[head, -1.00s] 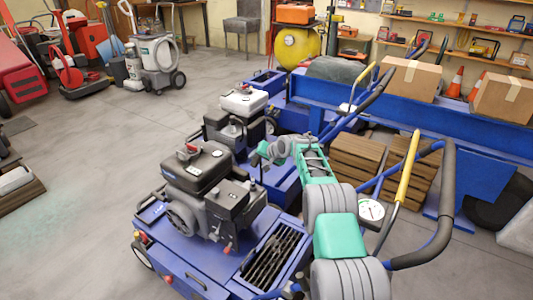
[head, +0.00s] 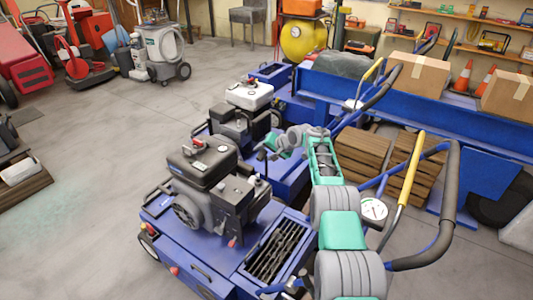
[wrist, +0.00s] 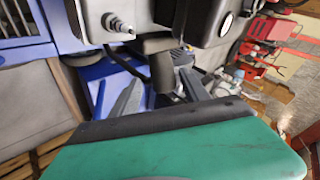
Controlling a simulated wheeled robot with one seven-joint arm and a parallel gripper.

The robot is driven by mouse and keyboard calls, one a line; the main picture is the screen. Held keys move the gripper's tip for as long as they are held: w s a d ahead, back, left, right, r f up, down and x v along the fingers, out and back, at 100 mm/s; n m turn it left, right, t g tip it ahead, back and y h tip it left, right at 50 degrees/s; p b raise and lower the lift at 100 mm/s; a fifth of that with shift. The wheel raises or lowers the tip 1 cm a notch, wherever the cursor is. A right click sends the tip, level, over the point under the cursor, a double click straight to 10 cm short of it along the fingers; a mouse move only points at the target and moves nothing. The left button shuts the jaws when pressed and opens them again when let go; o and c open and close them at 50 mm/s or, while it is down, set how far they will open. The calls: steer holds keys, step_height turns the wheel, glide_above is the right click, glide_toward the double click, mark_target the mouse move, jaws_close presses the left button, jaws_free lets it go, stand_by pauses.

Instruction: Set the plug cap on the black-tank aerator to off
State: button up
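The black-tank aerator (head: 205,162) is the nearer blue machine in the head view, with a black fuel tank on its engine. My gripper (head: 264,155) is just right of and behind that engine, small and partly hidden by my arm. In the wrist view my gripper (wrist: 160,100) has two grey fingers standing apart, with a dark stubby part (wrist: 160,65) seen between or beyond them. I cannot tell whether they touch it. The plug cap itself I cannot identify surely.
A white-tank aerator (head: 248,97) stands close behind the black-tank one. Curved handlebars with a yellow lever (head: 410,168) and a round gauge (head: 374,209) rise at right. Wooden slats (head: 365,160) and a blue frame lie behind.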

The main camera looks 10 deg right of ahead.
steer(key=o, duration=0.3)
steer(key=shift+a, duration=0.2)
steer(key=shift+o, duration=0.2)
steer(key=shift+d, duration=0.3)
steer(key=v, duration=0.7)
steer(key=shift+s+r+p, duration=0.15)
steer(key=shift+r+p, duration=0.1)
steer(key=shift+p, duration=0.2)
